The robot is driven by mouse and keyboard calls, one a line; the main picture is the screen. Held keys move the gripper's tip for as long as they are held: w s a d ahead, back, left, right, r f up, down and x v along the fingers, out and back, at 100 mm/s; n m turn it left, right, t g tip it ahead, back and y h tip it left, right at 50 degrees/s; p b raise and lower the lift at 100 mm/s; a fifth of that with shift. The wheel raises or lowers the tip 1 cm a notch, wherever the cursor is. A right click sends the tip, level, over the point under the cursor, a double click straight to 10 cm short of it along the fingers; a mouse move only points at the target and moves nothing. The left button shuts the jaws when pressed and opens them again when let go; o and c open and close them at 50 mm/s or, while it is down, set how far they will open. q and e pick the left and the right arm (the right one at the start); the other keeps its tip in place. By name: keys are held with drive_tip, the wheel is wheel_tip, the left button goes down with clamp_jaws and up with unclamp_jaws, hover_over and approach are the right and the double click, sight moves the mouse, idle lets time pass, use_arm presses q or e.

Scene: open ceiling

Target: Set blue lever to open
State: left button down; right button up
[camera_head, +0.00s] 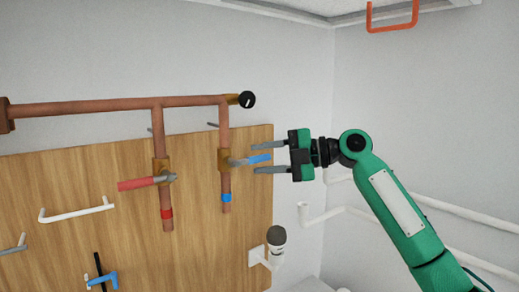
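The blue lever (259,159) sticks out sideways to the right from a brass valve (225,160) on a vertical copper pipe. A blue band (227,197) marks that pipe below the valve. My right gripper (270,157) comes in from the right with its two fingers apart. One finger is above the lever and one is below it in the picture, and the lever's blue end shows between the fingertips. I cannot tell whether either finger touches it. My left gripper is not in view.
A red lever (137,184) on a neighbouring copper pipe points left. A horizontal copper pipe (90,106) with a black gauge (247,99) runs above. A wooden board (100,219) backs the pipes. A white fitting with a dark cap (277,237) sits below my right gripper.

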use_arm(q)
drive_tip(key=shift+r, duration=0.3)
use_arm(e)
drive_tip(key=shift+w+a+f, duration=0.1)
drive_tip(key=shift+a+f, duration=0.05)
drive_tip(key=shift+a, duration=0.55)
clamp_jaws()
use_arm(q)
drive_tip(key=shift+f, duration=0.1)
